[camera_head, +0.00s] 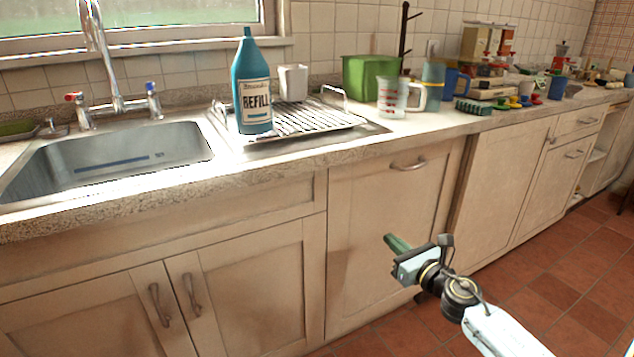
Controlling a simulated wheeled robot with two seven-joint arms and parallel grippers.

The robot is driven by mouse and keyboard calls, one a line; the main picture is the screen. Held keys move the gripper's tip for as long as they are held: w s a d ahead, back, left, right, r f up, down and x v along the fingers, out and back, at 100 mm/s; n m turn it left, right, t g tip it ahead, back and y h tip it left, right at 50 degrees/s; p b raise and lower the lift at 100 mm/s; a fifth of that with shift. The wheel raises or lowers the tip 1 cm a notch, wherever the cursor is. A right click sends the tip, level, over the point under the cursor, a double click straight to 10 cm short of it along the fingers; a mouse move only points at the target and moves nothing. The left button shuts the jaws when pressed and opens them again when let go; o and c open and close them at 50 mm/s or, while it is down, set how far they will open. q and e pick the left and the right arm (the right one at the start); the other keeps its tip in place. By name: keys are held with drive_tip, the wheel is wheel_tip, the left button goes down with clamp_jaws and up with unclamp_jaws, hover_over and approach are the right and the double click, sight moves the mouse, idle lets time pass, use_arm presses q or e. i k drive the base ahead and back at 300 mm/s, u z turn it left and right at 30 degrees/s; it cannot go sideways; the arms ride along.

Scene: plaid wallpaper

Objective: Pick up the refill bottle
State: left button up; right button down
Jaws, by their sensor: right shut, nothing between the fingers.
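The refill bottle (252,85) is teal with a pale label reading "REFILL". It stands upright at the front left of the metal dish rack (322,117), beside the sink. My right gripper (391,243) is low in front of the cabinet doors, below the counter edge and to the right of the bottle. It is well apart from the bottle, shut and empty. My left gripper is not in view.
The sink (110,160) with its tap (105,55) lies left of the bottle. A white cup (292,82) stands behind it. A green box (370,77), a measuring jug (392,97) and several other items stand farther right. The stone counter edge (200,182) runs below the bottle.

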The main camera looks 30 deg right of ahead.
sight(250, 71)
drive_tip(key=z, duration=0.15)
drive_tip(key=k, duration=1)
drive_tip(key=u, duration=0.15)
